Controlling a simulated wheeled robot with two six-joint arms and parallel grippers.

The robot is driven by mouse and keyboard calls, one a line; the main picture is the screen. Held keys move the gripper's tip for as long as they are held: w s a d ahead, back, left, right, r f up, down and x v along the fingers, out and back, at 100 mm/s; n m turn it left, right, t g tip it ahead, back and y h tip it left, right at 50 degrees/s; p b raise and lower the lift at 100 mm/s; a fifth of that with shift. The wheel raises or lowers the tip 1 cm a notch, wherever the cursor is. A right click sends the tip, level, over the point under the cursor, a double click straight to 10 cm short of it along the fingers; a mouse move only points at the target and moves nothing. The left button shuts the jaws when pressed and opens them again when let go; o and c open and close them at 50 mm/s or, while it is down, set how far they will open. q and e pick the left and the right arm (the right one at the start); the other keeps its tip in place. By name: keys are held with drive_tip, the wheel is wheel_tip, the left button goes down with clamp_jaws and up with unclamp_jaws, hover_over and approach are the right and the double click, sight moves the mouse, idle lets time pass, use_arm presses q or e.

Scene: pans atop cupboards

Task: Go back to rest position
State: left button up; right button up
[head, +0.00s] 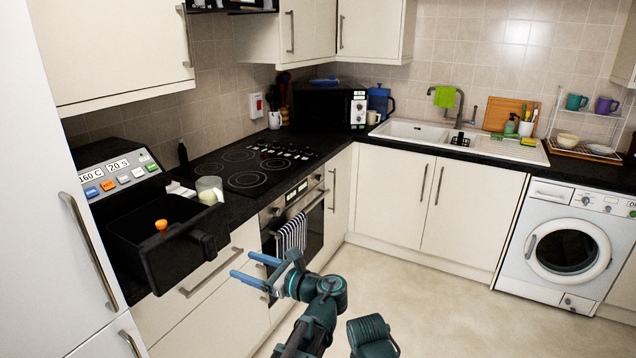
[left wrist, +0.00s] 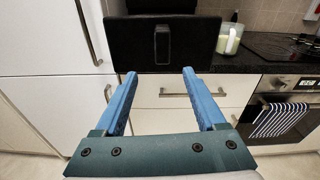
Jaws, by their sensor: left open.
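My left gripper (head: 242,264) is open and empty in the head view, in front of the left-hand base cupboards. Its two blue fingers point left, below and to the right of the fryer drawer. In the left wrist view, the gripper (left wrist: 159,74) has its fingers spread with nothing between them. The black fryer drawer (head: 133,252) is pulled out and holds a small orange item (head: 161,225). The drawer front (left wrist: 190,45) and its handle face the left wrist camera, apart from the fingers. My right gripper is not in view.
A glass jug (head: 209,190) stands on the counter beside the fryer, near the black hob (head: 250,180). A striped towel (head: 292,238) hangs on the oven handle. A tall white cabinet (head: 50,200) borders the left. The floor (head: 450,300) is clear towards the washing machine (head: 565,245).

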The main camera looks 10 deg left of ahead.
use_arm(q)
drive_tip(key=s+d+f+n+g+h+p, duration=0.3)
drive_tip(key=s+d+f+n+h, duration=0.35)
drive_tip(key=s+f+n, duration=0.35)
drive_tip(key=s+d+f+n+g+h+p, duration=0.1)
drive_tip(key=s+d+f+n+g+h, duration=0.2)
drive_tip(key=d, duration=0.8)
drive_tip(key=s+f+n+h, duration=0.2)
drive_tip(key=s+n+h, duration=0.2)
drive_tip(key=h, duration=0.1)
drive_tip(key=shift+s+d+f+n+g+p, duration=0.15)
drive_tip(key=shift+s+n+g+p, duration=0.15)
drive_tip(key=shift+p, duration=0.05)
